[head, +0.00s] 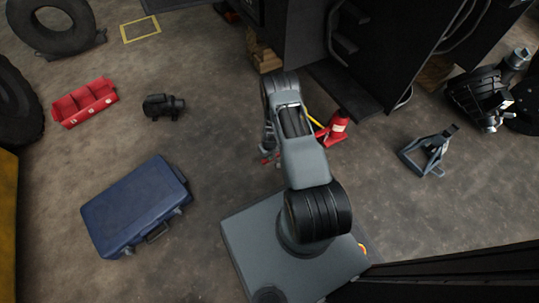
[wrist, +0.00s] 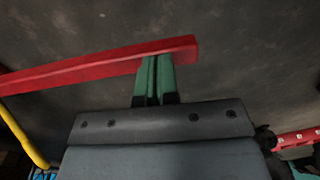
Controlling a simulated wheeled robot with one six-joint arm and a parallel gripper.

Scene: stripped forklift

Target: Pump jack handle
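The red jack (head: 337,126) stands on the floor by the forklift in the head view, with a yellow tube (head: 317,122) at its left. In the wrist view a long red bar (wrist: 90,70), seemingly the jack handle, slopes up to a free end at the upper middle. A yellow tube (wrist: 22,132) shows at lower left. My gripper (wrist: 157,66) has its two green fingers close together, a thin dark line between them. In the head view my arm mostly hides the gripper.
The dark forklift body (head: 400,50) stands behind the jack. A grey jack stand (head: 427,155) is at right. A blue case (head: 135,205), a red tray (head: 84,102) and a black motor-like part (head: 162,105) lie at left. Floor between case and arm is clear.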

